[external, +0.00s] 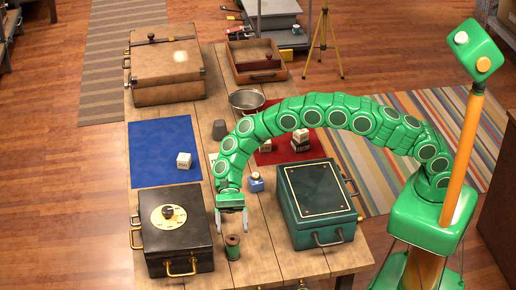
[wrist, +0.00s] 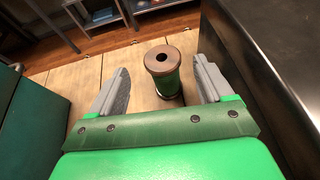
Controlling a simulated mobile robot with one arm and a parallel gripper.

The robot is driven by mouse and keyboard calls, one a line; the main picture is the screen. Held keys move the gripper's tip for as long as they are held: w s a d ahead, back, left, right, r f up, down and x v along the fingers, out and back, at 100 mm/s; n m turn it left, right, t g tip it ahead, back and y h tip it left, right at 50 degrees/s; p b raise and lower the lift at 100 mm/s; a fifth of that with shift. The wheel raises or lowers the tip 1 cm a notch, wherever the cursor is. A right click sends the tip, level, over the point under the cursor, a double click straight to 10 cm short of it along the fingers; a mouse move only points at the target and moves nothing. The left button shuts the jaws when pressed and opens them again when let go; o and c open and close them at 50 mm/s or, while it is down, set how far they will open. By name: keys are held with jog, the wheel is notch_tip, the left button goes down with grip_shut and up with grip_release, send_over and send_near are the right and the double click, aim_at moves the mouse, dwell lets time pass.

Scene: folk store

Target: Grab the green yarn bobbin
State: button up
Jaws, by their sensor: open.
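The green yarn bobbin (external: 232,247) stands upright on the wooden table near its front edge, between the black box and the green box. In the wrist view the bobbin (wrist: 163,72) has brown ends and a hole in its top. It sits between my two grey fingers, a little beyond the palm. My gripper (external: 232,226) is open and empty, with its fingers pointing down at the bobbin from above and behind. In the wrist view, gaps show between the bobbin and both fingers of my gripper (wrist: 160,80).
A black box (external: 178,240) with a dial stands close on the left. A dark green box (external: 315,200) stands on the right. A small blue bottle (external: 256,183) is behind my gripper.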

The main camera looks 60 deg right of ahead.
aim_at(230, 246)
jog(key=shift+x, duration=2.7)
jog(key=shift+w+f, duration=0.1)
jog(key=shift+w, duration=0.05)
jog(key=c, duration=1.1)
